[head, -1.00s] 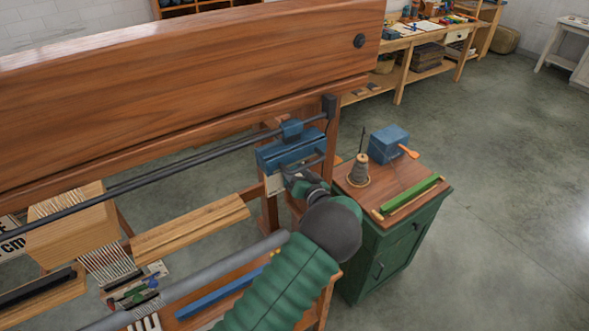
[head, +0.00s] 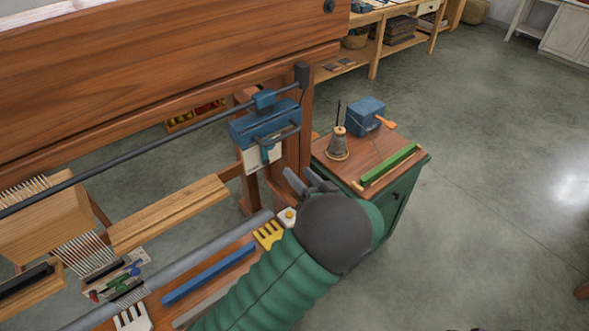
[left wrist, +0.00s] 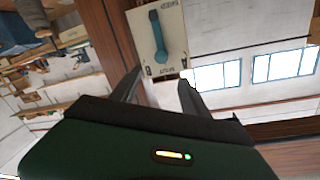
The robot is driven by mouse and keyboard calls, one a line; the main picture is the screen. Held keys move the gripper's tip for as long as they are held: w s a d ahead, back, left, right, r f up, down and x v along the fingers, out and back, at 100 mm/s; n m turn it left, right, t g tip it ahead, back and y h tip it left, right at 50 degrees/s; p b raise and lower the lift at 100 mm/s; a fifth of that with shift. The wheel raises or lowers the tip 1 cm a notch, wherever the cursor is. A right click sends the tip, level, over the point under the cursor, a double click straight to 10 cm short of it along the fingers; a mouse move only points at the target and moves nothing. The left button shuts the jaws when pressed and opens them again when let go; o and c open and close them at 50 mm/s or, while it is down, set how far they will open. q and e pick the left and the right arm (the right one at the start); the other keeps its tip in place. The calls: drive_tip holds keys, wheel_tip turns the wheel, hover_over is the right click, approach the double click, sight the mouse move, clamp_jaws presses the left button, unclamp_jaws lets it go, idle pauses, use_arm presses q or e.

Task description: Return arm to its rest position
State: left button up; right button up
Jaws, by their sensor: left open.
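My left arm comes in from the bottom of the head view in a green ribbed sleeve. My left gripper (head: 310,181) is open and empty, in front of the loom's right post. It also shows in the left wrist view (left wrist: 160,92), its two dark fingers apart with nothing between them. A pale plate (head: 252,163) with a teal lever (head: 267,153) sits under a blue housing (head: 265,124) on the loom. In the wrist view the lever (left wrist: 158,36) lies beyond the fingertips, apart from them. My right gripper is out of view.
A green cabinet (head: 395,203) stands to the right, carrying a thread cone (head: 338,146), a blue box (head: 362,114) and a green bar (head: 388,165). The loom's wooden beam (head: 150,75) crosses the upper left. The floor at right is open.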

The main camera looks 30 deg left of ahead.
use_arm(q)
drive_tip(key=shift+a, duration=0.1)
drive_tip(key=d+f+m+t+h, duration=0.1)
drive_tip(key=d+f+m+h, duration=0.35)
drive_tip(key=d+h, duration=0.65)
drive_tip(key=s+a+f+m+g+h, duration=0.1)
drive_tip(key=s+g+h, duration=0.1)
drive_tip(key=s, duration=0.9)
drive_tip(key=s+a+f+m+g+h, duration=0.1)
drive_tip(key=s+g, duration=0.3)
drive_tip(key=s, duration=0.6)
drive_tip(key=shift+s+a+f+g+h, duration=0.15)
drive_tip(key=shift+s+f+g+h, duration=0.25)
drive_tip(key=shift+f+h, duration=0.3)
drive_tip(key=shift+a+f+m, duration=0.1)
drive_tip(key=shift+m, duration=0.15)
drive_tip(key=shift+c, duration=0.2)
